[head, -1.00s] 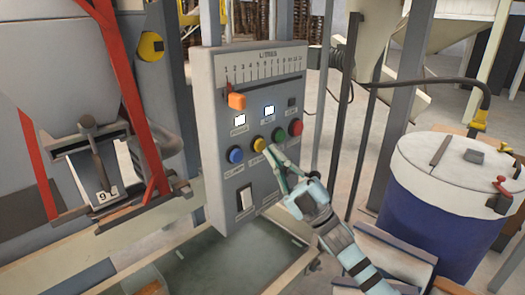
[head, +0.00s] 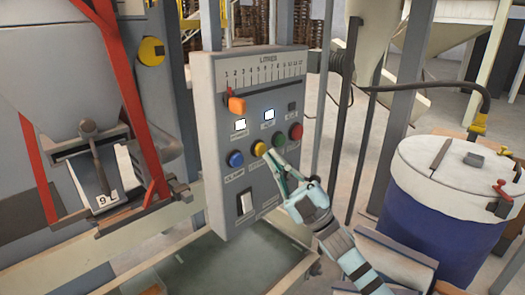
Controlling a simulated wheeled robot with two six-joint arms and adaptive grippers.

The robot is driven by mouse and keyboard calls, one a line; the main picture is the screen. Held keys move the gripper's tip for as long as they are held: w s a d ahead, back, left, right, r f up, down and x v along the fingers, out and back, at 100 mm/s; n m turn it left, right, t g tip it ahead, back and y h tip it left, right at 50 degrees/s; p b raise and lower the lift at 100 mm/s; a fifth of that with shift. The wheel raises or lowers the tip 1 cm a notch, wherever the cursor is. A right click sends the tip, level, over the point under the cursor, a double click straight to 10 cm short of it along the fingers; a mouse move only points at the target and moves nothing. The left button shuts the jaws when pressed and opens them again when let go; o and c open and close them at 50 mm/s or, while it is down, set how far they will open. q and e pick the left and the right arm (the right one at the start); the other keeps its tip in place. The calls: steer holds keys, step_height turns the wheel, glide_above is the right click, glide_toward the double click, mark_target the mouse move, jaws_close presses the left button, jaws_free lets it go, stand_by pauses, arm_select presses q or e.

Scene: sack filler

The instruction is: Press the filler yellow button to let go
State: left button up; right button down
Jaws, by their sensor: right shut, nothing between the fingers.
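The filler's grey control panel (head: 215,120) stands upright in the middle of the head view. Its yellow button (head: 259,148) sits in a row between a blue button (head: 236,159) and a green button (head: 278,140); a red button (head: 296,131) is at the right end. My right gripper (head: 270,153) is shut and empty, with its fingertips just below and right of the yellow button. I cannot tell whether they touch it. My left gripper is not in view.
An orange slider (head: 237,104) and a white rocker switch (head: 245,201) are also on the panel. A blue drum with a white lid (head: 428,215) stands at right.

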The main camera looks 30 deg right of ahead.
steer(key=shift+w, duration=0.1)
steer(key=shift+w+a, duration=0.15)
steer(key=shift+w, duration=0.2)
steer(key=shift+w+a+b, duration=0.1)
steer(key=shift+w+b, duration=0.35)
steer(key=shift+w, duration=0.05)
stand_by(0.6)
steer(key=shift+s+d, duration=0.3)
steer(key=shift+s, duration=0.65)
steer(key=s+p, duration=0.1)
steer(key=s, duration=0.1)
steer(key=s+d+p, duration=0.1)
steer(key=p, duration=0.1)
steer(key=s+p, duration=0.1)
steer(key=s, duration=0.1)
steer(key=shift+s+d+p, duration=0.3)
steer(key=shift+s+d, duration=0.05)
